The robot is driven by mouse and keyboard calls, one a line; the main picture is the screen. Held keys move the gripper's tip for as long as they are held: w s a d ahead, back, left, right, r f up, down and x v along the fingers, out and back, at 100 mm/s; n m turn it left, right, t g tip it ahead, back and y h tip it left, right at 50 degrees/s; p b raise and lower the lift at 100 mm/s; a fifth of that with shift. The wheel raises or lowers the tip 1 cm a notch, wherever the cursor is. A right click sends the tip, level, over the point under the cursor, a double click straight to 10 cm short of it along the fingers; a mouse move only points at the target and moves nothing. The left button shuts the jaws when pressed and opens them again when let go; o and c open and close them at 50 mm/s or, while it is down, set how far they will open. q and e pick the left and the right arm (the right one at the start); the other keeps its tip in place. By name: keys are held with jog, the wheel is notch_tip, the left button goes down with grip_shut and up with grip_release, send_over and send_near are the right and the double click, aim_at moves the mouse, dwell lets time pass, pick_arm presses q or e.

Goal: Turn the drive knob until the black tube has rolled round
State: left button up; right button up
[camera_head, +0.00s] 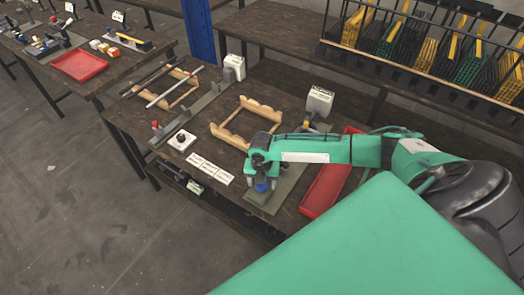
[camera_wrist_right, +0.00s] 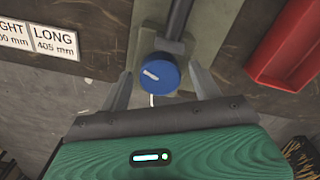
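The blue drive knob (camera_wrist_right: 158,75) has a white pointer mark slanting across its face. It sits at the end of a grey-green base plate (camera_wrist_right: 143,40). A black bar (camera_wrist_right: 181,18) runs away behind the knob; I cannot tell whether it is the tube or a shaft. My right gripper (camera_wrist_right: 160,68) is open, one finger on each side of the knob, with gaps showing. In the head view the knob (camera_head: 261,185) shows just below my right gripper (camera_head: 262,170), and my arm hides much of that fixture. My left gripper is not in view.
A red tray (camera_head: 326,188) lies right of the fixture, also in the wrist view (camera_wrist_right: 285,50). Wooden cradles (camera_head: 246,120) and white labels (camera_head: 210,168) lie to the left. A white box (camera_head: 319,101) stands behind. The table's front edge is close to the knob.

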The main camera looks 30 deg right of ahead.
notch_tip(320, 180, up, 14)
jog(key=b, duration=0.3)
dwell(0.4)
jog(key=shift+d+f, duration=0.1)
dwell(0.4)
